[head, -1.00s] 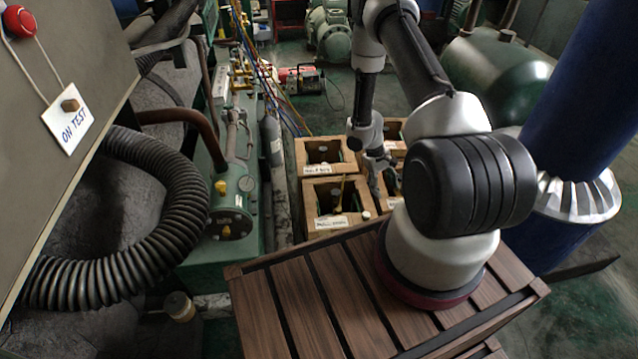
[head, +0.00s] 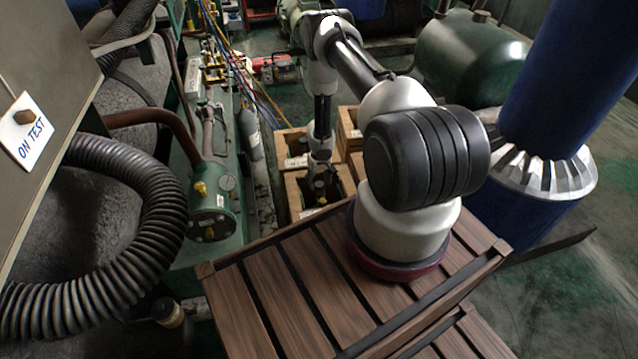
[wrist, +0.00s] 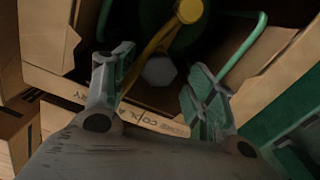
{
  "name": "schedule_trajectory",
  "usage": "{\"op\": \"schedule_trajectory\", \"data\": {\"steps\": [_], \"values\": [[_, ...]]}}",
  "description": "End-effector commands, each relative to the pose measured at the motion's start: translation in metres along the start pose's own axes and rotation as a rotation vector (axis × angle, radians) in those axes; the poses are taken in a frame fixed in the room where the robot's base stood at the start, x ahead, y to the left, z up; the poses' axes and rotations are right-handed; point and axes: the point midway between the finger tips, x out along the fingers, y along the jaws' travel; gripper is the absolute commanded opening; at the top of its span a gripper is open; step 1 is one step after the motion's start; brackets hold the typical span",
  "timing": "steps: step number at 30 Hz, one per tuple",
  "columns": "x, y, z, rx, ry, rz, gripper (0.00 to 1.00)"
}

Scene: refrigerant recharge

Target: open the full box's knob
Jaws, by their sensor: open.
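Several open-topped cardboard boxes stand beyond my platform. My gripper (head: 320,168) is over or in the opening of the near box (head: 294,196). In the wrist view its two green-grey fingers (wrist: 160,92) are open. A pale hexagonal knob-like piece (wrist: 160,71) shows between and beyond the fingertips, apart from both.
Another box (head: 290,139) stands behind the near one, and a further box is at its right. A green tank unit (head: 211,225) and a grey cylinder (head: 250,135) stand to the left. A large blue column (head: 570,70) rises at the right.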

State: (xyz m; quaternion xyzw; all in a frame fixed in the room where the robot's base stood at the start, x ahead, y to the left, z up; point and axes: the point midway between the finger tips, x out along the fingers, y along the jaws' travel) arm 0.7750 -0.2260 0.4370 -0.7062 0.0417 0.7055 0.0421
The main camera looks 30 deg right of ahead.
Motion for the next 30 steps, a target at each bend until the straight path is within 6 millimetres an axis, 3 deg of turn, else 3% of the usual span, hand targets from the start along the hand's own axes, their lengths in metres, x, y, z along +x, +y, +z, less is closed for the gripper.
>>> {"op": "schedule_trajectory", "data": {"steps": [4,11,14,19,30], "values": [[0.0105,0.0003,-0.0001,0.000,0.000,0.000,0.56],[0.0117,0.0003,-0.0001,0.000,0.000,0.001,0.56],[0.0116,0.0004,0.0000,0.000,0.000,0.001,0.44],[0.0115,0.0003,0.0000,0.000,0.000,0.001,0.13],[0.0114,0.0003,-0.0001,-0.038,0.000,0.001,0.11]]}}
